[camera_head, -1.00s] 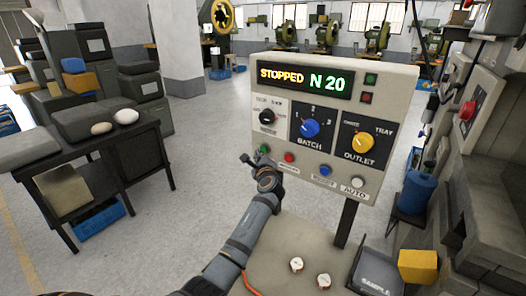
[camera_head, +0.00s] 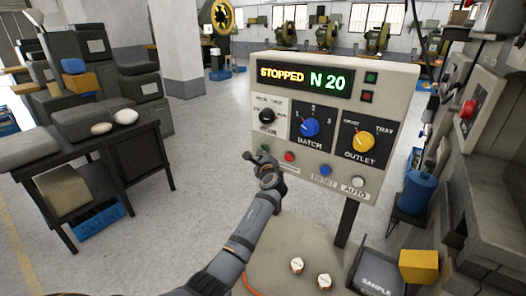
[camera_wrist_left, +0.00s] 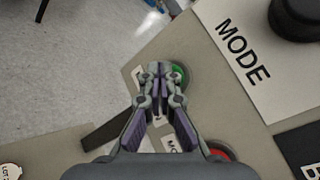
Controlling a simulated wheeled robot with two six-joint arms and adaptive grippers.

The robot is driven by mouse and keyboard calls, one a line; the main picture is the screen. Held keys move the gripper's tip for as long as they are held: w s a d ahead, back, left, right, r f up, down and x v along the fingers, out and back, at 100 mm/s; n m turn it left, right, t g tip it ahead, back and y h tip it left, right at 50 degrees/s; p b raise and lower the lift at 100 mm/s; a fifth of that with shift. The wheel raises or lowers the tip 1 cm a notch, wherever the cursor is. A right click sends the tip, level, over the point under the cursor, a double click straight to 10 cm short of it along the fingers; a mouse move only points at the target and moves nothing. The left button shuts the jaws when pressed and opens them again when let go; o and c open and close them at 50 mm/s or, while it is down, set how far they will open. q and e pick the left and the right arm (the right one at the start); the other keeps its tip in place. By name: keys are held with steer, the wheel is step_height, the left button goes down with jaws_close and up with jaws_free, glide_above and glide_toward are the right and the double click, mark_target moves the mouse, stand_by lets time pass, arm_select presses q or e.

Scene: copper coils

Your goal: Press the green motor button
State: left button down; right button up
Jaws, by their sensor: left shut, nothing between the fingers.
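The control panel (camera_head: 340,90) stands in the middle, its display reading STOPPED N 20. The green button (camera_head: 265,149) sits at the left of its lower row, beside the red button (camera_head: 289,157). My left gripper (camera_head: 262,160) is shut and empty, with its tips at the green button. In the left wrist view the tips (camera_wrist_left: 158,70) overlap the left side of the green button (camera_wrist_left: 178,75), which is partly hidden; I cannot tell whether they touch. The red button (camera_wrist_left: 220,155) is partly covered by the gripper there. My right gripper is not in view.
The panel also has a blue button (camera_head: 325,170), a white button (camera_head: 357,182) and blue BATCH (camera_head: 310,127) and yellow OUTLET (camera_head: 363,141) knobs. A sample tray (camera_head: 378,276) and yellow block (camera_head: 419,266) are at lower right. A dark table (camera_head: 75,160) stands left.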

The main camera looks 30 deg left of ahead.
arm_select(q)
steer(key=shift+w, duration=0.3)
steer(key=shift+s+r, duration=0.1)
stand_by(0.4)
steer(key=shift+s+p, duration=0.7)
steer(key=shift+s, duration=0.15)
steer(key=s+p, duration=0.2)
steer(key=s, duration=0.1)
steer(key=s+p, duration=0.1)
steer(key=s, duration=0.1)
steer(key=shift+a+p, duration=0.25)
steer(key=shift+p, duration=0.1)
stand_by(0.3)
